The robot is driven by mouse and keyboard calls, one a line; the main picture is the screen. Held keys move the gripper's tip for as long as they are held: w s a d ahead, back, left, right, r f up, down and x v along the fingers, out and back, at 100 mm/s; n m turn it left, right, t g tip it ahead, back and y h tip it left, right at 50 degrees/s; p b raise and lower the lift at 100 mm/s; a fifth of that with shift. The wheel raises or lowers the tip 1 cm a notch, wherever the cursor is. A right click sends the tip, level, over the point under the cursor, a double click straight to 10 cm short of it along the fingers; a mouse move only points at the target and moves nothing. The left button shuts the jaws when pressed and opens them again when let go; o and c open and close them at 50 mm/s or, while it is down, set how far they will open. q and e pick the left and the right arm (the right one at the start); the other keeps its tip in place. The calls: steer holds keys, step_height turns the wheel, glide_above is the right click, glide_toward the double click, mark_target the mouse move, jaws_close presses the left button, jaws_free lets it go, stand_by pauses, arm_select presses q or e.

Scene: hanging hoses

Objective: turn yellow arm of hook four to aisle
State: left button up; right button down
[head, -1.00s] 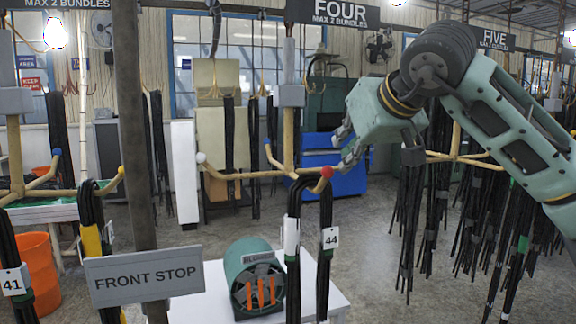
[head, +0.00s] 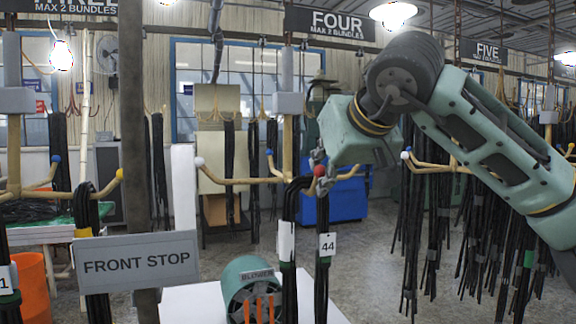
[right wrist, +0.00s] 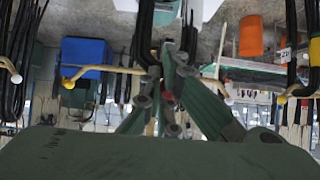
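Hook four hangs on a post (head: 288,130) below the FOUR sign (head: 337,22), with several tan arms ending in coloured balls. Its white tip (head: 199,162) points left, its blue tip (head: 268,153) is near the post, and its red tip (head: 320,171) points toward me. The yellow-tipped arm (head: 345,175) runs right; its end is hidden behind my right gripper in the head view. Its yellow tip (right wrist: 68,82) shows in the right wrist view. My left gripper is out of view.
Black hose bundles hang from the red arm, one tagged 44 (head: 328,244). A blower (head: 248,285) stands on a white table below. The FRONT STOP sign (head: 138,264) is at left. Hook five's hoses (head: 425,220) hang at right. A blue box (head: 348,203) stands behind.

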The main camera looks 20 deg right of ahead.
steer(key=shift+a, duration=0.8)
steer(key=shift+a+b, duration=0.35)
steer(key=shift+a, duration=0.45)
steer(key=w+a+p, duration=1.1)
steer(key=a, duration=0.5)
steer(key=shift+s+d+r, duration=1.4)
steer(key=shift+d+r, duration=0.5)
steer(key=shift+r, duration=2.6)
steer(key=s+b, duration=0.4)
steer(key=s, duration=0.8)
steer(key=shift+d+b, duration=0.25)
steer(key=shift+b, duration=0.05)
